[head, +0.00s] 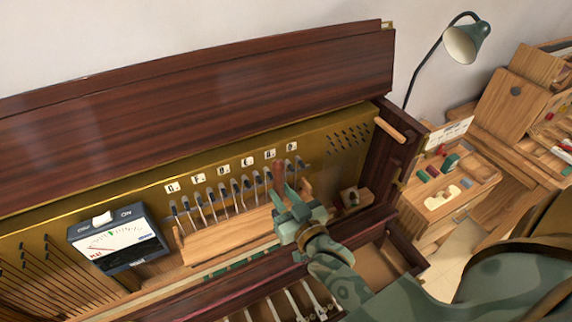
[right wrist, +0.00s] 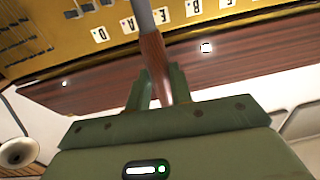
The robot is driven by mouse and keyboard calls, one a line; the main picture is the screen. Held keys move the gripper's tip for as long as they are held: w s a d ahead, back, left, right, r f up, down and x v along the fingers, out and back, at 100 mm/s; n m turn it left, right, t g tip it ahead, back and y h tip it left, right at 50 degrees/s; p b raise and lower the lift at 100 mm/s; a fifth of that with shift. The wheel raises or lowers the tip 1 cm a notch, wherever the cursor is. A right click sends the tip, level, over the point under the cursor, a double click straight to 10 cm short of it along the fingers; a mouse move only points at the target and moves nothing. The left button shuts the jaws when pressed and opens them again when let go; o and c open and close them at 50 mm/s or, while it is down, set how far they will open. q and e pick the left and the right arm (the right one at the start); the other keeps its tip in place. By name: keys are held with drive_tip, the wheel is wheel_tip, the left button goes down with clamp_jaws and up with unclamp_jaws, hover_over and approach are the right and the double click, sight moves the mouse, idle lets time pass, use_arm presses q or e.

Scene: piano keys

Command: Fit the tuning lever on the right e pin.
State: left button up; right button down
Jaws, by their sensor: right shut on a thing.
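My right gripper (head: 284,190) is shut on the tuning lever's brown wooden handle (head: 279,174), which stands up between its green fingers. In the right wrist view the gripper (right wrist: 155,88) grips the low end of the handle (right wrist: 152,55), and a grey shaft (right wrist: 145,14) runs on past the top edge. The lever's tip is out of that view and hard to make out in the head view. The row of tuning pins (head: 222,190) sits below the letter cards. The E card (head: 247,161) is left of the lever; I cannot tell whether the lever touches a pin. My left gripper is not in view.
A meter (head: 118,238) stands left of the pins. A wooden rail (head: 225,237) runs in front of them. A small wooden block (head: 355,197) is to the right. The raised dark lid (head: 200,75) is behind, and a lamp (head: 465,42) stands at the back right.

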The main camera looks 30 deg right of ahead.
drive_tip(key=shift+w+d+r+m, duration=0.25)
drive_tip(key=shift+w+d+m, duration=0.1)
drive_tip(key=shift+w, duration=0.15)
drive_tip(key=shift+w+d+r+m, duration=0.2)
drive_tip(key=shift+w+m, duration=0.15)
drive_tip(key=shift+w, duration=0.15)
use_arm(q)
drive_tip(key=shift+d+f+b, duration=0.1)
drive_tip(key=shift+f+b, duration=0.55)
drive_tip(key=shift+b, duration=0.6)
use_arm(e)
drive_tip(key=w, duration=0.6)
drive_tip(key=shift+w+d, duration=0.15)
drive_tip(key=shift+w, duration=0.05)
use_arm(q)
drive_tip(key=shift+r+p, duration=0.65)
use_arm(e)
drive_tip(key=shift+r, duration=0.15)
drive_tip(key=shift+w, duration=0.2)
drive_tip(key=shift+w, duration=0.3)
drive_tip(key=shift+w, duration=0.15)
